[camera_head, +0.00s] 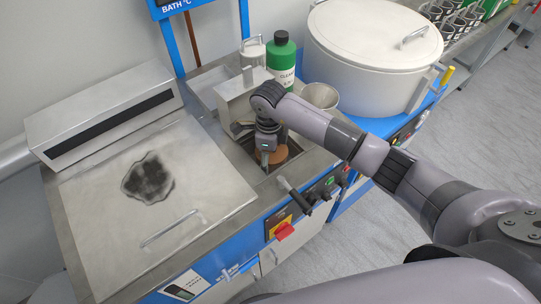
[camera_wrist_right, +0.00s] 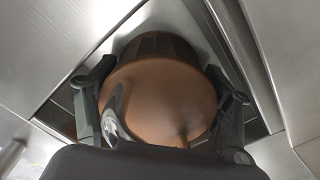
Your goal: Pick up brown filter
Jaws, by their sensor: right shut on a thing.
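The brown filter (camera_wrist_right: 165,95) is a round, smooth brown piece with a dark ribbed part at its far side. In the right wrist view it fills the space between the fingers of my right gripper (camera_wrist_right: 160,110), which is shut on it. In the head view the brown filter (camera_head: 280,155) shows only in part beneath my right gripper (camera_head: 266,156), which covers the rest. Both are at the square opening (camera_head: 286,166) in the steel bench top. How deep the filter sits in the opening I cannot tell. My left gripper is not in view.
A steel box (camera_head: 238,104) stands just behind the opening. A green bottle (camera_head: 281,62), a steel cup (camera_head: 320,96) and a large white lidded pot (camera_head: 372,50) stand nearby. A flat steel lid (camera_head: 110,235) with a handle lies left. Black levers (camera_head: 305,200) stick out in front.

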